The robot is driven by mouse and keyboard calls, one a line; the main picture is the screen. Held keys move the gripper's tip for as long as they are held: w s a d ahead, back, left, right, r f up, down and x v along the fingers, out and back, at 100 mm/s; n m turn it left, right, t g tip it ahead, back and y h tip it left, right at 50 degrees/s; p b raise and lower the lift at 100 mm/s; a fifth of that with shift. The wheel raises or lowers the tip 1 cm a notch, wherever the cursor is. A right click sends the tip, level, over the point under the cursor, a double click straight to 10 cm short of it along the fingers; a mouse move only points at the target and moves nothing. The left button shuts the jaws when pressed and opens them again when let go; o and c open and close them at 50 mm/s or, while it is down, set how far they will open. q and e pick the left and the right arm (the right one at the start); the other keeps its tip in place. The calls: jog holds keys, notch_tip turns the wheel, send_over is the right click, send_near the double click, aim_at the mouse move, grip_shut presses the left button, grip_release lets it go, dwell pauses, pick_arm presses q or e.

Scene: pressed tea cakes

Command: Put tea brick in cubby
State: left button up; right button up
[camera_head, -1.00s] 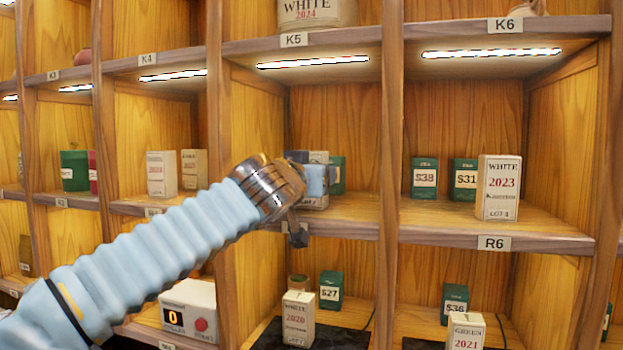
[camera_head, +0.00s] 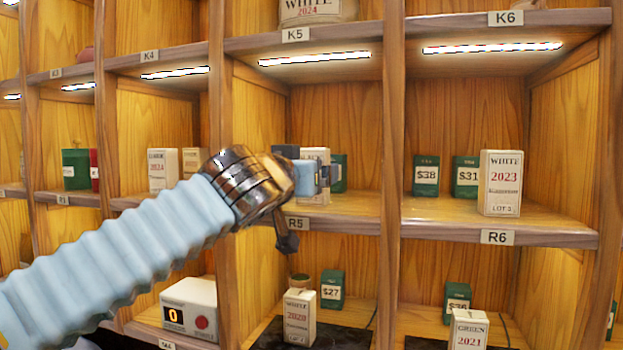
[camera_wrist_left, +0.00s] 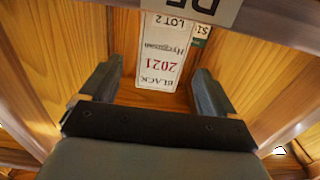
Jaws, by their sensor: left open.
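A white tea brick labelled BLACK 2021 (camera_wrist_left: 163,52) stands upright in cubby R5, on its shelf. In the head view this brick (camera_head: 316,159) is partly hidden behind my left gripper (camera_head: 326,178). My left gripper is open and empty at the front of R5. In the left wrist view the picture is upside down, and the brick shows between the two fingers (camera_wrist_left: 156,75), with a gap on each side. I see no contact between fingers and brick. The R5 label (camera_head: 297,223) is on the shelf edge. My right gripper is out of view.
Green price boxes (camera_head: 338,172) stand behind the brick in R5. A white 2023 brick (camera_head: 500,183) stands in R6 beside more green boxes. Below are a white 2020 brick (camera_head: 299,317) and a scale display (camera_head: 188,307). An upright divider (camera_head: 393,130) separates R5 from R6.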

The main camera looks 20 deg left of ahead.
pick_arm(q)
jog(key=s+b, duration=0.1)
jog(key=s, duration=0.6)
jog(key=shift+a, duration=0.15)
